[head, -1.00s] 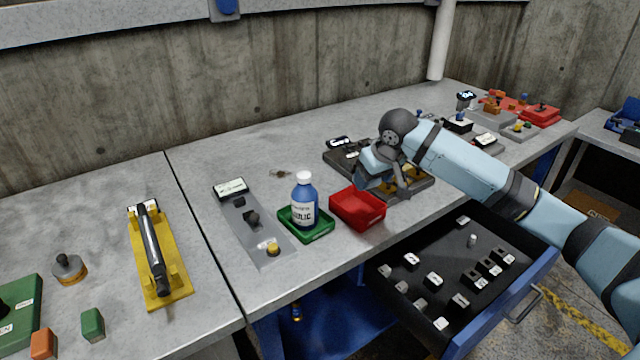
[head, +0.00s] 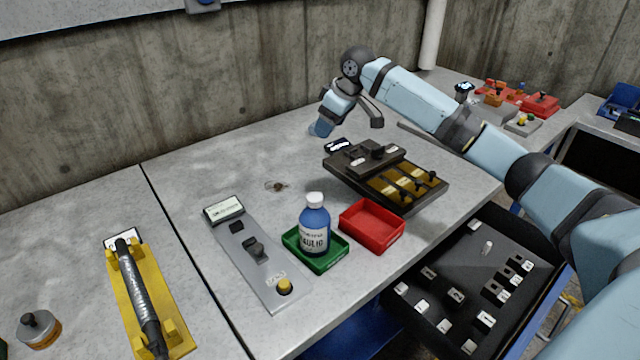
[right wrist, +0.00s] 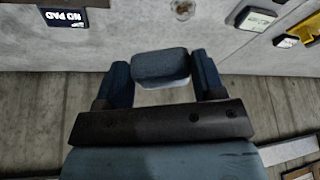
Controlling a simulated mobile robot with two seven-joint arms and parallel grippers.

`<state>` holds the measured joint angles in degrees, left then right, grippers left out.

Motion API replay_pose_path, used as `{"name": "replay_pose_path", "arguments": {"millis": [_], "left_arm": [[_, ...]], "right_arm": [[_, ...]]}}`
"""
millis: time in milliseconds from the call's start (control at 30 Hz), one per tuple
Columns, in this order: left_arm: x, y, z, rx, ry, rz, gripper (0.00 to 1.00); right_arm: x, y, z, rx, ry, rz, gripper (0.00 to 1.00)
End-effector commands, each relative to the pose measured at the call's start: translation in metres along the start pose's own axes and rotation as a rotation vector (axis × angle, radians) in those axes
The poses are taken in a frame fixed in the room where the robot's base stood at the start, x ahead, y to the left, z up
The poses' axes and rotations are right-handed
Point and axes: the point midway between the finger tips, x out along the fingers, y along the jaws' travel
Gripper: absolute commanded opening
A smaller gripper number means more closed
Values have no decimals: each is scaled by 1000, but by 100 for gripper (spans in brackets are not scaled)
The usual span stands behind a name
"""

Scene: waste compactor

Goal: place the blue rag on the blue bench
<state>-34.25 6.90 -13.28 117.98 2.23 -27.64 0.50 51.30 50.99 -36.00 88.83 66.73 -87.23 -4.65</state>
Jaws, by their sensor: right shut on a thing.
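My right gripper (head: 324,122) hangs just above the back of the grey bench top, left of the arm's elbow. In the right wrist view its two dark blue fingers stand either side of a small blue padded piece (right wrist: 160,66), which looks like the blue rag. The gripper is shut on it. In the head view the rag can hardly be told from the blue fingertips. The workbench (head: 150,168) has a grey top and blue parts below its front edge; I cannot tell whether it is the blue bench. My left gripper is not in view.
A dark tilted panel (head: 385,172), red tray (head: 372,226), green tray with a blue bottle (head: 314,232), grey plate (head: 258,262) and yellow holder (head: 145,305) occupy the bench. An open drawer (head: 470,285) juts out in front. The back left top is clear.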

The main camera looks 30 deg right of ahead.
Motion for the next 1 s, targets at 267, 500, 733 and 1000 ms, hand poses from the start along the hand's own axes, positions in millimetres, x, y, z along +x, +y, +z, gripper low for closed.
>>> {"name": "replay_pose_path", "arguments": {"millis": [267, 500, 733, 1000], "left_arm": [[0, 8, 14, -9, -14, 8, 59], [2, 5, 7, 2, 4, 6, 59], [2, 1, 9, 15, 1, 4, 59], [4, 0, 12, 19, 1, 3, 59]], "right_arm": [[71, 0, 31, 1, -4, -1, 40], [111, 0, 47, 1, -3, 0, 40], [126, 0, 53, 1, -3, 0, 40], [166, 0, 70, 1, -3, 0, 40]]}}
